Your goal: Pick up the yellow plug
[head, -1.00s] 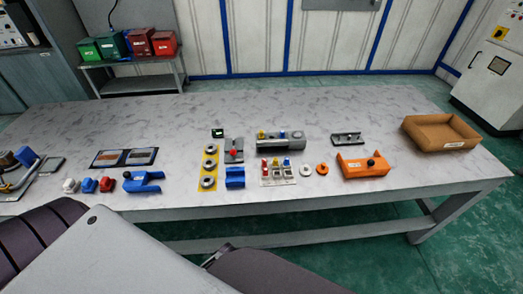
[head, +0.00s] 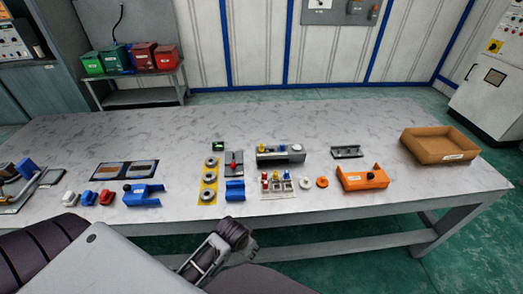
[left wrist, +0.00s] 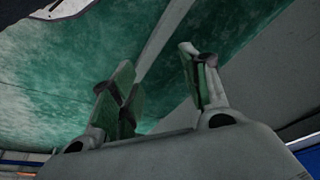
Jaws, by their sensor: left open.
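A small yellow plug (head: 263,149) stands upright on a grey block (head: 280,155) near the middle of the table in the head view. It is only a few pixels across, so its exact shape cannot be told. My left gripper (head: 218,250) is in front of the table's near edge, well short of the plug and apart from everything on the table. In the left wrist view the left gripper (left wrist: 158,68) has its fingers spread with nothing between them, and mostly green floor shows beyond. The plug does not show in that view. My right gripper is not in view.
In front of the grey block is a white tray (head: 277,189) with small red and blue parts. A yellow plate with rings (head: 209,180), a blue block (head: 235,189) and an orange holder (head: 362,179) are nearby. A brown bin (head: 440,145) stands far right. The table's back is clear.

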